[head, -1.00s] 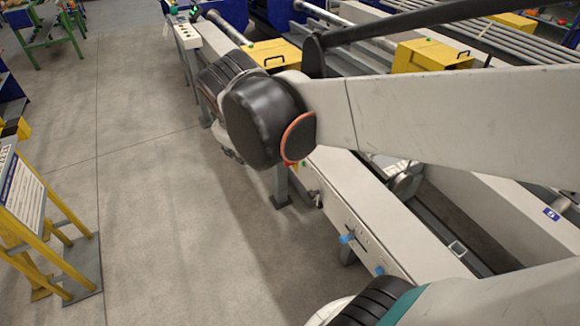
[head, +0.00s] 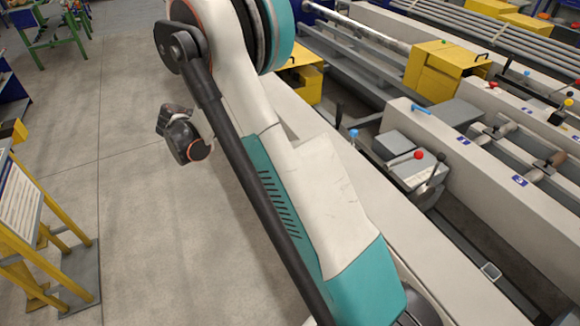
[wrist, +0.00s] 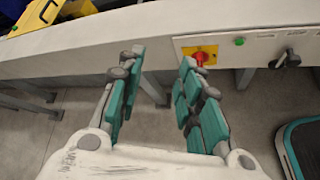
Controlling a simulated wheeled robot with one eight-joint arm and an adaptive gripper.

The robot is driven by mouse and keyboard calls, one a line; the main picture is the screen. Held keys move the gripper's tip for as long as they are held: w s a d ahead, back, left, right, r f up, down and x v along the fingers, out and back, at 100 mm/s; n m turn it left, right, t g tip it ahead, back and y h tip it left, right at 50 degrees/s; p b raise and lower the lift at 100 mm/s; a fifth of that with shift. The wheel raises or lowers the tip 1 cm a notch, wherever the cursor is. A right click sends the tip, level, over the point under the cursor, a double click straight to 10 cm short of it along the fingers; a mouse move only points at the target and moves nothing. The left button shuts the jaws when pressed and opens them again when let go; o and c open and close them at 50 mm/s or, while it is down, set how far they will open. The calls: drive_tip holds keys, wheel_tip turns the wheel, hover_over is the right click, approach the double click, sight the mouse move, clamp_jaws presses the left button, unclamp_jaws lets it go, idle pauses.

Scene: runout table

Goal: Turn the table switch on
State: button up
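The table switch, a red knob (wrist: 202,57) on a yellow plate (wrist: 211,50), is on the front panel of the pale table in the wrist view. My gripper (wrist: 162,62) is open, its two teal-padded fingers spread with nothing between them. The right finger's tip is just left of the knob in the picture and overlaps the plate's left edge. I cannot tell whether it touches. The knob's marking is too small to read. In the head view, the switch and my fingers are hidden or not distinguishable behind my arm.
On the same panel are a green button (wrist: 238,41) and a black handle (wrist: 285,59). Table legs (wrist: 155,90) stand below. In the head view, a yellow sign stand (head: 30,235) is at left, with open floor (head: 110,190) between it and the table. A red-knobbed lever (head: 418,154) stands on the machinery at right.

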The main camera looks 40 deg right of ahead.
drive_tip(key=s+d+f+n+g+h+b, duration=0.1)
drive_tip(key=s+f+n+g+h+b, duration=0.15)
drive_tip(key=f, duration=0.95)
drive_tip(key=s+d+f+n+g+h+b, duration=0.1)
drive_tip(key=d+f+g+h, duration=0.15)
drive_tip(key=f, duration=0.95)
drive_tip(key=b+x, duration=0.1)
drive_tip(key=x, duration=1.2)
drive_tip(key=shift+w+r+h, duration=0.15)
drive_tip(key=shift+r+h, duration=0.25)
drive_tip(key=shift+r, duration=0.1)
clamp_jaws()
